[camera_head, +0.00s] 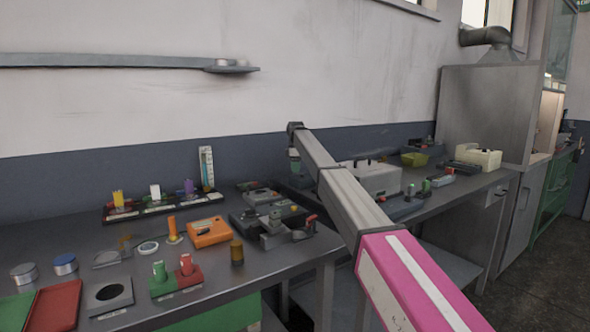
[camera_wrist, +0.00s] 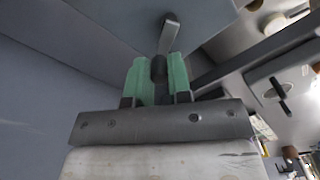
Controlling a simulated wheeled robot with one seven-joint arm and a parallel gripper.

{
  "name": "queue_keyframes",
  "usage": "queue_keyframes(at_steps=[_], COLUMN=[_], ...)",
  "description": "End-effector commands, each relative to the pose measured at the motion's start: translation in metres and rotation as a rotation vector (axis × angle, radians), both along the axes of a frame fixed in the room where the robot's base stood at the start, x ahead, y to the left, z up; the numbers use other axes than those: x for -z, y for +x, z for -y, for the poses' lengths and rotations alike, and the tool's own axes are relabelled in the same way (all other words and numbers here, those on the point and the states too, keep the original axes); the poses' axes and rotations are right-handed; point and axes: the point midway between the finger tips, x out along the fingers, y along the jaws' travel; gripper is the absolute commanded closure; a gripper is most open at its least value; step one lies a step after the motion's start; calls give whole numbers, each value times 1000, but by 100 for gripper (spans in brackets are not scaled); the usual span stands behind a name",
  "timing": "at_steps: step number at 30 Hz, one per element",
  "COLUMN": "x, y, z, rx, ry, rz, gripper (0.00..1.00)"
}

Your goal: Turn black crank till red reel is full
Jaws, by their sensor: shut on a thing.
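My gripper (camera_wrist: 157,70) has pale green fingers. In the wrist view they are closed on a dark upright knob (camera_wrist: 158,66), which looks like the handle of the black crank. A grey lever-like bar (camera_wrist: 169,36) shows just beyond the knob. In the head view my gripper (camera_head: 295,158) is beyond the near table, by the back wall, mostly behind my arm. The crank's body is hidden there. I cannot make out a red reel for certain in either view, nor how full it is.
The near table (camera_head: 215,282) holds an orange box (camera_head: 209,232), a red-and-green holder (camera_head: 176,284), a red tray (camera_head: 54,305) and several small devices. A second bench on the right carries a grey box (camera_head: 372,178) and a cream container (camera_head: 480,157). A shelf (camera_head: 110,61) is on the wall.

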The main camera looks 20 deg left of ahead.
Motion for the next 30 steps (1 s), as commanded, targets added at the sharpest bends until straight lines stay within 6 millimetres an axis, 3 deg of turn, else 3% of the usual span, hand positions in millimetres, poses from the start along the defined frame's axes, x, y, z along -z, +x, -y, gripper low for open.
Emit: queue_keyframes(at_steps=[30], x=[0], y=[23], z=[20], rx=[949], ry=[1], rz=[0], gripper=[100])
